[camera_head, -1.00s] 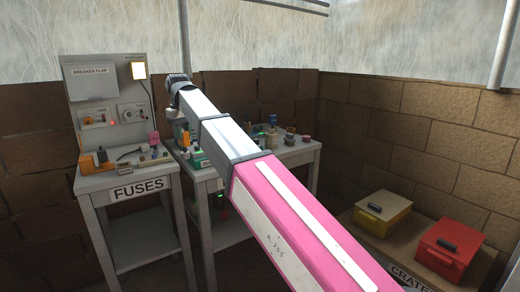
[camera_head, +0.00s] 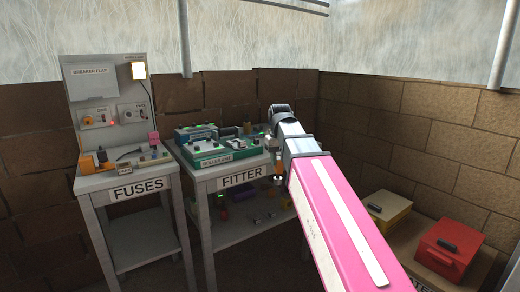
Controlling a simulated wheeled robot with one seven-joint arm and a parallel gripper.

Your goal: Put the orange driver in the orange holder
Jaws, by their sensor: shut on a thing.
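My gripper (camera_head: 277,171) hangs at the end of my arm, at the right front edge of the FITTER bench (camera_head: 241,177). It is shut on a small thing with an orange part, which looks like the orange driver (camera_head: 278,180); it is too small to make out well. An orange object (camera_head: 88,162) stands at the left of the FUSES bench, far from my gripper; I cannot tell whether it is the orange holder. My arm hides the right part of the FITTER bench.
A green case (camera_head: 215,158) and a blue case (camera_head: 192,134) lie on the FITTER bench. Several small things lie on its lower shelf (camera_head: 250,222). The FUSES bench (camera_head: 139,190) stands left. A yellow box (camera_head: 390,208) and a red box (camera_head: 446,248) sit at the right.

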